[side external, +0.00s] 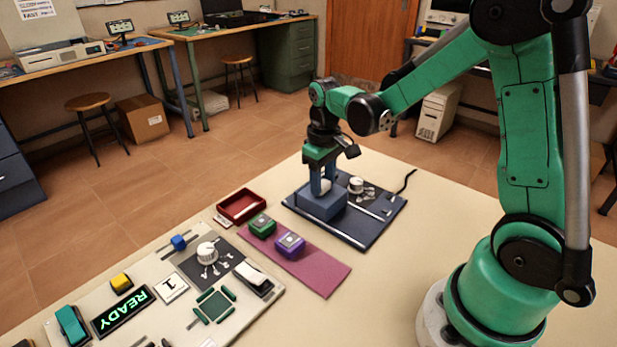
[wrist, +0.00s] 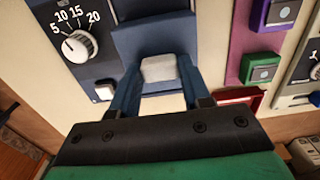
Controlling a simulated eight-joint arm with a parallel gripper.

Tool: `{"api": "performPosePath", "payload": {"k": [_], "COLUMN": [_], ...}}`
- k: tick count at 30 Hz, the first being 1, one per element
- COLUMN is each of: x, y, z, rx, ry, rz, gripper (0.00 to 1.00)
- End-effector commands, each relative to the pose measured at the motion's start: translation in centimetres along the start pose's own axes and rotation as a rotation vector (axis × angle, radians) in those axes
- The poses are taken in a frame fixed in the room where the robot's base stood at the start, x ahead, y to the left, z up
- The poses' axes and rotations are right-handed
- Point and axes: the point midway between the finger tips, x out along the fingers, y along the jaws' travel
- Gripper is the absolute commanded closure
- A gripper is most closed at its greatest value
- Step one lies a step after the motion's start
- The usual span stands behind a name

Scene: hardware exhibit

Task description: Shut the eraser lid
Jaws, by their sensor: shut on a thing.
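The eraser (side external: 364,222) is a dark blue panel on the table, with a white dial and a raised blue box (side external: 318,205). In the wrist view the dial (wrist: 77,46) is marked 5 to 20. The blue lid (wrist: 155,35) shows there with a pale grey handle block (wrist: 159,69). My gripper (side external: 323,186) points down over the box, its two blue fingers on either side of the handle and shut on it. My fingers hide part of the box, and I cannot tell whether the lid is fully closed.
A purple mat (side external: 320,270) holds a green block (side external: 262,226) and a purple block (side external: 290,244). A red tray (side external: 243,207) stands left of the eraser. A control panel with a READY display (side external: 123,311) lies at front left. A black cable (side external: 405,183) leaves the eraser's right side.

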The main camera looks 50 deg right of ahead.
Motion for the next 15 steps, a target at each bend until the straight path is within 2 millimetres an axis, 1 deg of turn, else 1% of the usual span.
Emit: {"api": "performPosePath", "payload": {"k": [1, 6, 7, 8, 9, 10, 15], "x": [-0.03, -0.02, -0.02, -0.02, -0.01, -0.01, 0.0], "y": [0.04, 0.01, 0.01, 0.01, 0.01, 0.01, 0.0], "z": [-0.43, -0.46, -0.46, -0.46, -0.44, -0.43, -0.34], "rx": [-0.001, -0.001, -0.001, -0.001, -0.001, -0.001, -0.001], "ry": [0.017, 0.019, 0.019, 0.019, 0.019, 0.018, 0.016], "rz": [0.002, 0.001, 0.001, 0.001, 0.001, 0.001, 0.001], "gripper": [1.0, 1.0, 0.53, 0.44, 0.33, 0.26, 0.26]}}
